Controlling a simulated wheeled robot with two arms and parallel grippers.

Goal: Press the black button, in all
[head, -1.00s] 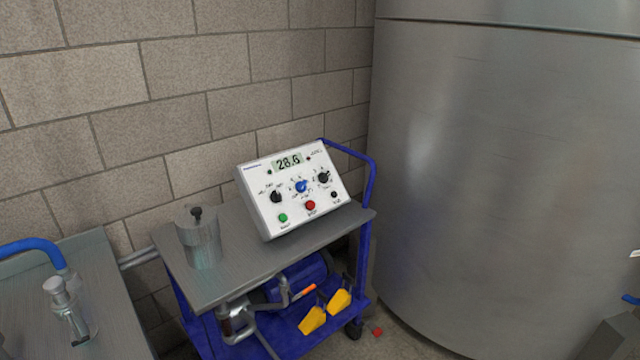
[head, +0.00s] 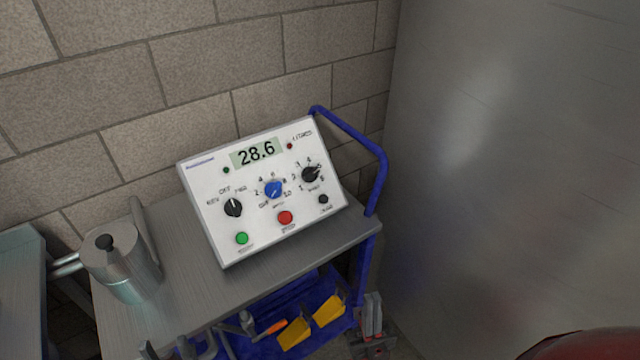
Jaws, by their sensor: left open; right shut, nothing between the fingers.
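The white control box (head: 212,222) stands tilted back on the cart's grey top, its display reading 28.6. The small black button (head: 323,199) is at the lower right of its face, uncovered. A red button (head: 285,217) and a green button (head: 242,238) sit to its left, below two black knobs and a blue knob. My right gripper (head: 372,302) is shut and empty, below and right of the box, apart from the button. My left gripper (head: 166,350) is open at the bottom edge, mostly cut off, below the cart top's front edge.
A metal jug (head: 122,268) stands on the cart top (head: 190,290), left of the box. The cart's blue handle (head: 378,180) rises at right, beside a large steel tank (head: 500,150). Yellow pieces (head: 328,310) lie on the lower shelf. A red curved shape (head: 590,346) fills the lower right corner.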

